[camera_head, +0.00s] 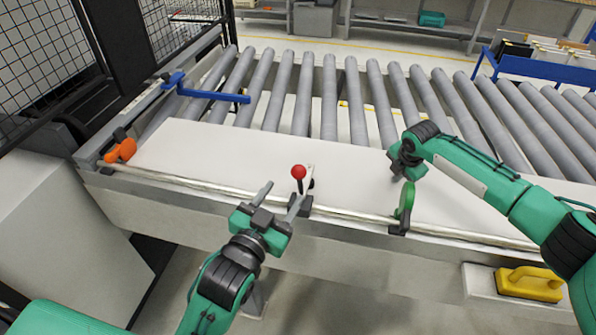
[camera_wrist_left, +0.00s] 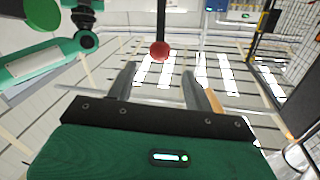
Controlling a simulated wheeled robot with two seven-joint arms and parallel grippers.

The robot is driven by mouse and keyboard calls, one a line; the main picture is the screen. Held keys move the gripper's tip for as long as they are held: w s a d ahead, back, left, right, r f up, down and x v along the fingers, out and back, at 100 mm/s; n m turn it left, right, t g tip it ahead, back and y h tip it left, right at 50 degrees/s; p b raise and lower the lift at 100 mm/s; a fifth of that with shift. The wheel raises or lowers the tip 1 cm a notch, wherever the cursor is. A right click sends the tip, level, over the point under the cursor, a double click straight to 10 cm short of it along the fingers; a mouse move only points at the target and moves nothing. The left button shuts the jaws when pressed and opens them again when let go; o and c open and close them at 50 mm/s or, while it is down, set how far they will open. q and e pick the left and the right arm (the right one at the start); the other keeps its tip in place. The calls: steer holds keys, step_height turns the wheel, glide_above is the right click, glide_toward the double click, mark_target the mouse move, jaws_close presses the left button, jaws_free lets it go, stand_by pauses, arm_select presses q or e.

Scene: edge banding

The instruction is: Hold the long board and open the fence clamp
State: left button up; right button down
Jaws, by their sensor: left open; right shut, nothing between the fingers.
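The long board (camera_head: 240,150) is a white panel lying flat on the roller conveyor along the front rail (camera_head: 330,212). A lever with a red ball knob (camera_head: 298,171) stands at the board's front edge; I take it as the fence clamp's handle. My left gripper (camera_head: 284,194) is open in front of the lever. In the left wrist view the red ball (camera_wrist_left: 160,50) shows beyond and between the two spread fingers (camera_wrist_left: 157,88), not gripped. My right gripper (camera_head: 404,168) is shut and empty, low over the board; whether it touches the board is unclear.
A green round handle (camera_head: 406,200) stands on the rail just below my right gripper. An orange part (camera_head: 121,150) and a blue arm (camera_head: 210,94) sit at the left end. A yellow block (camera_head: 529,284) lies at the front right. Grey rollers (camera_head: 330,95) lie bare behind the board.

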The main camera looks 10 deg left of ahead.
mark_target(295, 178)
arm_select(q)
steer(key=w, duration=0.2)
steer(key=w+d, duration=0.1)
steer(key=w, duration=0.5)
steer(key=shift+w+d+f, duration=0.1)
steer(key=shift+w+d, duration=0.1)
steer(key=shift+d, duration=0.15)
jaws_close()
